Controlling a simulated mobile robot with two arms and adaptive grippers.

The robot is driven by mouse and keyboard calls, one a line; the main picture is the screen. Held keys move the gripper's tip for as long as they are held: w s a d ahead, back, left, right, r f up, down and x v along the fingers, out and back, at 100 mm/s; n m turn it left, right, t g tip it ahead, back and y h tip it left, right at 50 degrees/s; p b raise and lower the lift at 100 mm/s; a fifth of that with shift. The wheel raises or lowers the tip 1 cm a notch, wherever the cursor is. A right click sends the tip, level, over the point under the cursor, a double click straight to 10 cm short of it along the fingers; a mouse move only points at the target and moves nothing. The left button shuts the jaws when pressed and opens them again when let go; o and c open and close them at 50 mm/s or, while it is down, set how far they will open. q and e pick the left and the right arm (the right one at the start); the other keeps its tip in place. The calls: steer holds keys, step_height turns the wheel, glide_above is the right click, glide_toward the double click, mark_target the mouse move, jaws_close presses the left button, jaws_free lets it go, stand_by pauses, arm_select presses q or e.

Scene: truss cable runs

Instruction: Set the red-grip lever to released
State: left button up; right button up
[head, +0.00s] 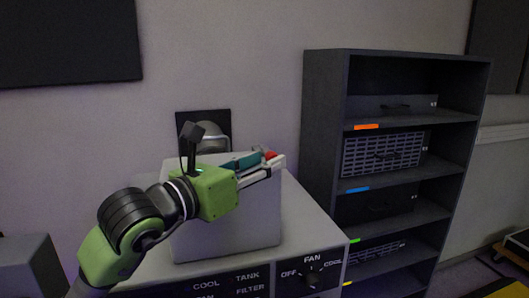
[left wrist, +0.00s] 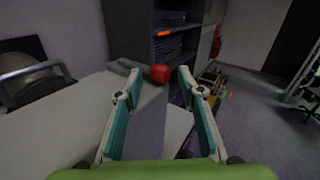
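The red grip (head: 270,155) of the lever shows at the fingertips of my left gripper (head: 272,164), by the upper right edge of a pale box (head: 225,225). In the left wrist view the red grip (left wrist: 160,73) sits on the end of a short grey lever arm (left wrist: 124,65) that points right. My left gripper (left wrist: 160,82) has its two teal-padded fingers apart, with the red grip in line with the gap between the tips. Whether the fingers touch the grip cannot be told. The lever's base is mostly hidden in the head view. My right gripper is not in view.
A control panel with a fan knob (head: 312,278) is at the bottom. A dark shelf rack (head: 323,140) with several units stands close on the right. A round grey fixture (head: 215,130) is on the wall behind the box. Open floor (left wrist: 250,135) lies to the right.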

arm_select(q)
steer(key=shift+w+d, duration=0.3)
steer(key=shift+w, duration=0.05)
steer(key=shift+c, duration=0.4)
jaws_close()
steer(key=shift+s, duration=0.1)
steer(key=shift+a, duration=0.1)
